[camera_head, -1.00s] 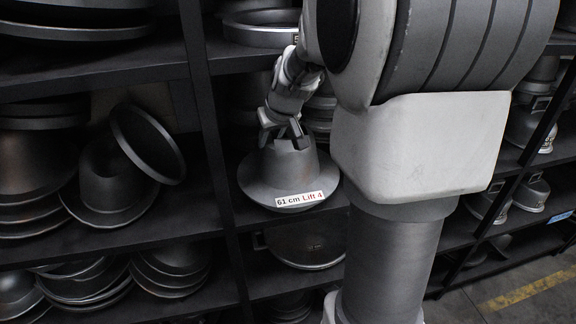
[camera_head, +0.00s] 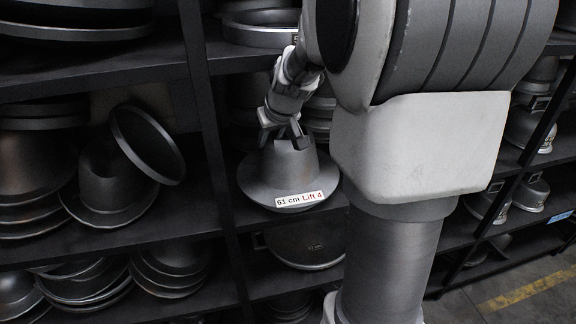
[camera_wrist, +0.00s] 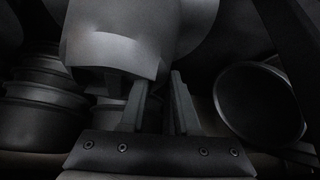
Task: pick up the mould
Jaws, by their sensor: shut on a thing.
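The mould (camera_head: 284,172) is a dark grey hat shape with a wide brim and a white label reading "61 cm Lift 4" on its front. It is upright in the middle bay of the shelving in the head view. My gripper (camera_head: 283,133) is above it, shut on the top of its crown. In the wrist view my gripper's fingers (camera_wrist: 160,105) show dark against a pale grey curved surface; the dim picture hides the exact contact. I cannot tell whether the brim touches the shelf.
The shelf bay to the left holds stacked moulds (camera_head: 28,175) and a tilted ring-brimmed mould (camera_head: 112,170). A black upright post (camera_head: 207,110) stands left of the held mould. More moulds (camera_head: 305,240) sit on the shelf below. Yellow floor marking (camera_head: 525,290) shows at lower right.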

